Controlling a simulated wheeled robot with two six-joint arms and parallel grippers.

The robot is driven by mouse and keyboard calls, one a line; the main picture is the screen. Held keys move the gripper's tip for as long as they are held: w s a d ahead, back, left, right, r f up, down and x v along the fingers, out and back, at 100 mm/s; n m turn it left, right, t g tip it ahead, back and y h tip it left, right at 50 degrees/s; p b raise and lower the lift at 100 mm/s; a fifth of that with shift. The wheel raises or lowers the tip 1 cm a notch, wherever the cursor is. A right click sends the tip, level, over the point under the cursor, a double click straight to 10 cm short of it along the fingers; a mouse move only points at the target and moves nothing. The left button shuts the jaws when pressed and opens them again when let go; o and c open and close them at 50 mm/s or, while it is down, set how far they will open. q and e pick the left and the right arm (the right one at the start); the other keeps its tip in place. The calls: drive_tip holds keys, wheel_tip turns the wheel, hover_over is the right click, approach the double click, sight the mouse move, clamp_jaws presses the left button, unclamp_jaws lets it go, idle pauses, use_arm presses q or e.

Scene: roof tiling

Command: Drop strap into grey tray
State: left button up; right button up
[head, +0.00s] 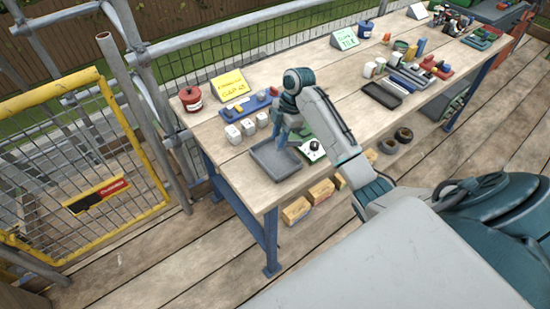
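The grey tray (268,170) is a shallow, dark-rimmed tray near the left front of the wooden workbench (232,160). My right gripper (281,146) points down over the back right part of the tray. It looks blurred and small, and the arm partly covers it, so I cannot tell whether its fingers are open or shut. I cannot make out a strap, either in the gripper or in the visible part of the tray. My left gripper is out of view.
White blocks (233,134), a blue tray (243,109), a red pot (190,98) and a yellow sign (230,84) stand behind the grey tray. A green board (312,151) lies to its right. A black tray (381,95) is farther right. Scaffold rails run behind the bench.

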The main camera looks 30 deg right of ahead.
drive_tip(key=shift+o, duration=1.2)
drive_tip(key=shift+d+r, duration=0.15)
drive_tip(key=shift+r, duration=0.15)
drive_tip(key=v, duration=0.5)
drive_tip(key=shift+r, duration=0.1)
drive_tip(key=p+v, duration=0.4)
drive_tip(key=v, duration=0.1)
